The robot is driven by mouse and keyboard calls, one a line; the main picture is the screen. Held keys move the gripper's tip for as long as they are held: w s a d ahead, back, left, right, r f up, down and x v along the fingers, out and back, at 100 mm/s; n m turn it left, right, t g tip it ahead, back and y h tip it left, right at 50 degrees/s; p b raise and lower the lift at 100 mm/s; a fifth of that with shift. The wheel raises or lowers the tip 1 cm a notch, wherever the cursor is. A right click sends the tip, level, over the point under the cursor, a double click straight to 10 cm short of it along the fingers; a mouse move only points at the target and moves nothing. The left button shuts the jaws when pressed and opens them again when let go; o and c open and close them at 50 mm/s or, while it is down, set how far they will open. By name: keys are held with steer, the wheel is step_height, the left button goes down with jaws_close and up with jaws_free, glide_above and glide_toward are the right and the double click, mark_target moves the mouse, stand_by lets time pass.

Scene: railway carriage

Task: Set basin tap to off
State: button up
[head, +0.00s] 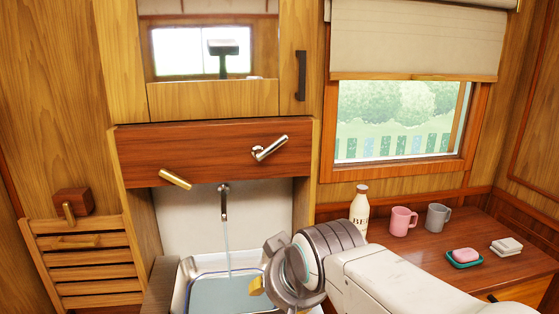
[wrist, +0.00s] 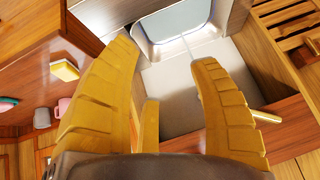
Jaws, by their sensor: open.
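The basin (head: 180,292) is a metal-rimmed bowl under a wooden panel (head: 215,140). A dark metal spout (head: 223,203) hangs over it, and a thin stream of water (head: 228,250) runs down; the stream also shows in the wrist view (wrist: 187,43). The panel carries a brass handle (head: 175,180) at left and a silver lever (head: 270,148), tilted up to the right. Which one works the tap I cannot tell. My gripper (head: 262,284) is at the basin's right side, below both handles. In the wrist view its yellow fingers (wrist: 165,60) are spread, with nothing between them.
A wooden counter (head: 420,250) at right holds a bottle (head: 359,210), a pink mug (head: 402,221), a grey mug (head: 437,218), a soap dish (head: 465,260) and folded cloths (head: 507,246). A slatted wooden rack (head: 85,270) is at left. Clear space lies before the panel.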

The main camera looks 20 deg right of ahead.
steer(key=w+d+r+m+t+h+b, duration=0.1)
steer(key=w+d+r+m+t+b, duration=0.2)
steer(key=w, duration=0.3)
steer(key=w+d+r+m+t+h+b, duration=0.1)
steer(key=w+d+r+m+t+b, duration=0.15)
steer(key=w, duration=0.45)
steer(key=m+t+h+b, duration=0.2)
steer(key=m+t+b, duration=0.3)
steer(key=b, duration=0.1)
glide_toward(281, 146)
steer(key=shift+n+g, duration=0.25)
steer(key=x, duration=0.4)
steer(key=shift+w+d+r, duration=0.15)
steer(key=shift+w+r, duration=0.1)
steer(key=shift+w, duration=0.05)
steer(key=shift+p+x, duration=0.5)
steer(key=shift+x, duration=2.85)
jaws_close()
